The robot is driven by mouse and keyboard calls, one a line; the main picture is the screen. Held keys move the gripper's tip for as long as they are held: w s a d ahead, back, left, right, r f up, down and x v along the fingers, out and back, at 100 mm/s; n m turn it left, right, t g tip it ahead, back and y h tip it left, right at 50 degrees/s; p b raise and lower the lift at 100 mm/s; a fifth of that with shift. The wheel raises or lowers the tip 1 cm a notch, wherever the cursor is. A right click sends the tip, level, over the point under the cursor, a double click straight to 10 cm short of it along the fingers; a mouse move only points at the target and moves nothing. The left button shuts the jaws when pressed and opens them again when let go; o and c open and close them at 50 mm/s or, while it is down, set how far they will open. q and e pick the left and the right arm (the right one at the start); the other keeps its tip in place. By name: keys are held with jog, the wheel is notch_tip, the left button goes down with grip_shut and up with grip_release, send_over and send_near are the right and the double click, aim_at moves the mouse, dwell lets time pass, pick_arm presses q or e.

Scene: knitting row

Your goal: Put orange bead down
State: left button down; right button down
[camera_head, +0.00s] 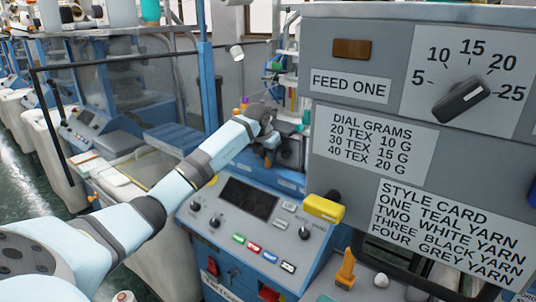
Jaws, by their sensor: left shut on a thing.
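My left gripper (270,152) is at the end of the pale blue arm that comes in from the left. An orange peg-shaped piece (346,268) stands upright at the front, well apart from the gripper. My right gripper is not in view.
A large grey box with a dial (462,98), a feed label (350,86) and a style card (452,232) blocks the right side. A yellow block (324,208) sticks out beside the control panel. A white ball-like piece (381,280) is near the peg. More machines line the left.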

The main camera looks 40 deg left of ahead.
pick_arm(q)
jog(key=c, duration=1)
grip_release()
jog(key=shift+f, duration=0.2)
jog(key=shift+r, duration=0.2)
jog(key=b+v, duration=0.1)
jog(key=v, duration=1.1)
